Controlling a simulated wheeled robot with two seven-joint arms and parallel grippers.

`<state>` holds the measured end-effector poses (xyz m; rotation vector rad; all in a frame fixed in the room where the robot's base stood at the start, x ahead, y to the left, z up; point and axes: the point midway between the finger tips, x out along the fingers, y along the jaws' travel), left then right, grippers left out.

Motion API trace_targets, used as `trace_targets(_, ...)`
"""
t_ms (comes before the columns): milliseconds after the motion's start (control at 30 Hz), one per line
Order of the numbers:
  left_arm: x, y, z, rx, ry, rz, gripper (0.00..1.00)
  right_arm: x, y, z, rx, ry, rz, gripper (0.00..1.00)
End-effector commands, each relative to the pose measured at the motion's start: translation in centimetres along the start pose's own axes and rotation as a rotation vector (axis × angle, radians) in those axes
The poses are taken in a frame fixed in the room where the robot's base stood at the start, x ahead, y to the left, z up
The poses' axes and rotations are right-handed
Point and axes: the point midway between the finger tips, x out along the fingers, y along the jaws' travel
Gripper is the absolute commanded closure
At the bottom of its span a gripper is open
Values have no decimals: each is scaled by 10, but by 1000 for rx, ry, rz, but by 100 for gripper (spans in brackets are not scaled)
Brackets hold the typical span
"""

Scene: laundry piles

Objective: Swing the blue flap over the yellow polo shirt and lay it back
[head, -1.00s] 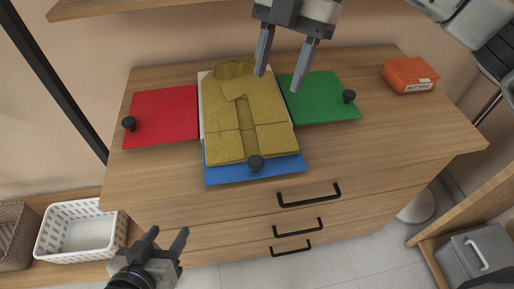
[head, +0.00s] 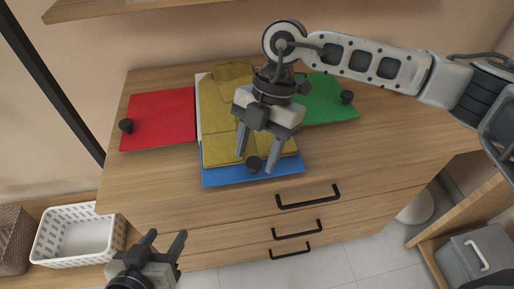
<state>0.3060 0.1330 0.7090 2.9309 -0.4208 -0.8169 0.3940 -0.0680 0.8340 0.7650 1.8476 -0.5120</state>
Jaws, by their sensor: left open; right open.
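The yellow polo shirt (head: 219,120) lies folded on the folding board on the dresser top. My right arm covers part of it. The blue flap (head: 223,178) lies flat at the board's front edge, with the shirt's lower end over its back part. Its black knob (head: 254,164) stands between the fingertips of my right gripper (head: 256,163). The gripper is open and points down; I cannot tell whether it touches the knob. The red flap (head: 160,120) and the green flap (head: 328,101) lie flat at the sides. My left gripper (head: 161,242) is open and empty in front of the dresser.
An orange buttons box stood at the back right and is now hidden by my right arm. A white basket (head: 72,232) sits low at the left. The dresser top (head: 400,140) is clear at the right. A shelf (head: 130,8) hangs above.

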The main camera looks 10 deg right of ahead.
Motion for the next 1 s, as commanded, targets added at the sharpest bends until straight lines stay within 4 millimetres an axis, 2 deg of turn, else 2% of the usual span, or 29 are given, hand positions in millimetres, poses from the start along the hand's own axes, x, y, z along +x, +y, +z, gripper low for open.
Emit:
trace_targets(267,0,0,0,0,0,0,49,2,0,0,-1,0,1,50)
trace_targets(300,0,0,0,0,0,1,49,2,0,0,-1,0,1,53)
trace_targets(467,0,0,0,0,0,1,49,2,0,0,-1,0,0,97)
trace_targets(500,0,0,0,-1,0,1,49,2,0,0,-1,0,0,100)
trace_targets(1000,-2,1,-2,-3,-6,1,49,-7,4,0,-1,-4,5,100)
